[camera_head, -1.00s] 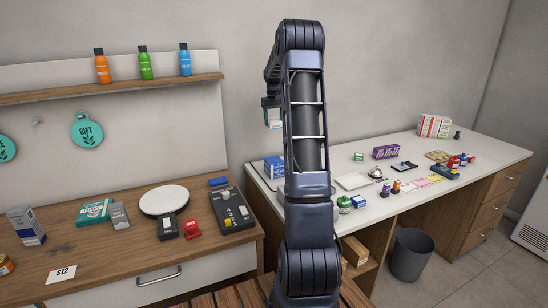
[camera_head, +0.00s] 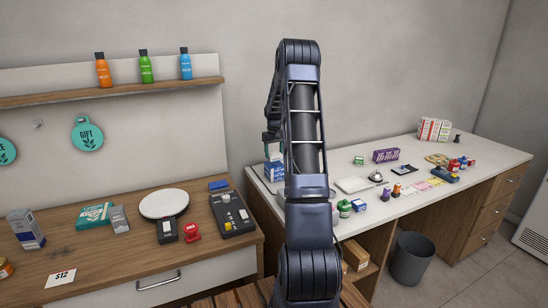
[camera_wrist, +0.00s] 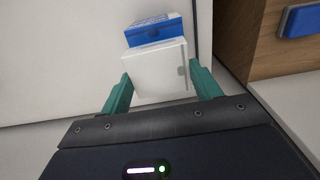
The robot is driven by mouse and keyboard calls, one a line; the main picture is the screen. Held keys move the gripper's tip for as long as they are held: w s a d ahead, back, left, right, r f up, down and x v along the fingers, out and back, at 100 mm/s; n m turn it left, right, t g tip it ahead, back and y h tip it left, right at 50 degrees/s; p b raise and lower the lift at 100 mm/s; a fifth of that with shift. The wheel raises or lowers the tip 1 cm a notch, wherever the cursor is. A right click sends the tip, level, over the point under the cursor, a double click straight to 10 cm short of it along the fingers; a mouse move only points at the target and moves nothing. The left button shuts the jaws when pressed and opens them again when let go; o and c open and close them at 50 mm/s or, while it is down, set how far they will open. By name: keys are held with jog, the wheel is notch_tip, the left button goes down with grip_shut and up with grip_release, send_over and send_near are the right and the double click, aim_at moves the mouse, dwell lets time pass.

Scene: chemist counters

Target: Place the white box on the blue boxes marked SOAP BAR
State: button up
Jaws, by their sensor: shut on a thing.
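The white box (camera_wrist: 156,72) is between the teal fingers of my gripper (camera_wrist: 157,88) in the wrist view, and the gripper is shut on it. The blue boxes (camera_wrist: 152,31) show just beyond its upper edge. In the head view the blue boxes (camera_head: 273,173) form a small stack at the left end of the white counter. My gripper (camera_head: 272,146) is over that stack there, with the white box (camera_head: 273,156) low in it, right at the top of the stack. I cannot tell whether the white box touches the stack. My arm hides part of this area.
The white counter (camera_head: 420,160) holds a tray, a bell, small bottles and a purple box (camera_head: 386,155) to the right. The wooden counter (camera_head: 120,255) stands at the left with a blue item (camera_head: 218,185) near its edge. A bin (camera_head: 411,258) stands on the floor.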

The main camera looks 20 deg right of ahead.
jog(key=shift+f, duration=1.2)
jog(key=shift+f, duration=0.1)
jog(key=o, duration=1)
